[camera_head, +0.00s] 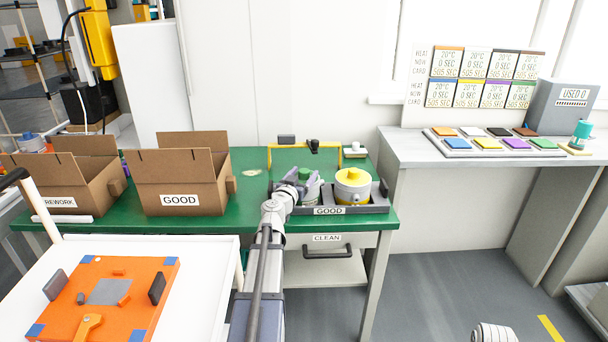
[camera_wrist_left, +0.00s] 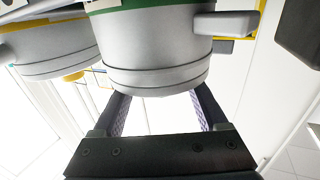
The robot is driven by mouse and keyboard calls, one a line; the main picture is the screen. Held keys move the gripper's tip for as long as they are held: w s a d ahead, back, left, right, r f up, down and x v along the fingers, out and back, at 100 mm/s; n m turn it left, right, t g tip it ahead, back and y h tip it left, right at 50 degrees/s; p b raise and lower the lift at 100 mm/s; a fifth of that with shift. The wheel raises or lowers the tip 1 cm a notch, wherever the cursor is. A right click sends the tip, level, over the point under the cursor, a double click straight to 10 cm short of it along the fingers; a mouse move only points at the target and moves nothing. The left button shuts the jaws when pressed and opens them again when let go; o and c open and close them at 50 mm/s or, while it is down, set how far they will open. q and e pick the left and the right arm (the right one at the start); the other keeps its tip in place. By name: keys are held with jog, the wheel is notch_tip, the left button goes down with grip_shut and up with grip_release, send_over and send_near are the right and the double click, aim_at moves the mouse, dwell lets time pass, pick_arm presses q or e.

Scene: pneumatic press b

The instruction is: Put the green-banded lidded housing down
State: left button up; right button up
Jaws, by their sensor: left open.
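The green-banded lidded housing (camera_wrist_left: 155,50) is a grey cylinder close in front of my left gripper (camera_wrist_left: 162,108) in the left wrist view, with one open finger on each side. In the head view its green top (camera_head: 304,174) shows in the left part of the dark tray labelled GOOD (camera_head: 330,211). My left gripper (camera_head: 298,187) is at the housing from the front and hides much of it. Whether the fingers touch it I cannot tell. A yellow-topped housing (camera_head: 353,187) stands upright in the tray, to its right. My right gripper is not in view.
Open cardboard boxes labelled GOOD (camera_head: 181,182) and REWORK (camera_head: 63,185) stand left on the green bench (camera_head: 247,163). A yellow frame (camera_head: 272,158) rises behind the tray. A white table with an orange fixture (camera_head: 107,290) is front left. A grey counter (camera_head: 415,146) is right.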

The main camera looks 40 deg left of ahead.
pick_arm(q)
jog(key=v, duration=1.1)
jog(key=shift+s, duration=0.2)
jog(key=w+d+m+g+h+p, duration=0.3)
jog(key=d+h+p, duration=0.2)
jog(key=d, duration=1)
jog(key=w+d+m+g+h+p, duration=0.2)
jog(key=w+d+m+h+p, duration=0.25)
jog(key=d, duration=0.95)
jog(key=s+d+f+m+g+p, duration=0.1)
jog(key=s+d+g+p, duration=0.9)
jog(key=d, duration=0.7)
jog(key=s+d+r+g+y+p, duration=0.1)
jog(key=s+y+p, duration=0.1)
jog(key=s, duration=0.4)
jog(key=s+d+r+n+g+y+p, duration=0.1)
jog(key=s+r+y+p, duration=0.1)
jog(key=s, duration=0.4)
jog(key=shift+g+y, duration=0.3)
jog(key=shift+y, duration=0.35)
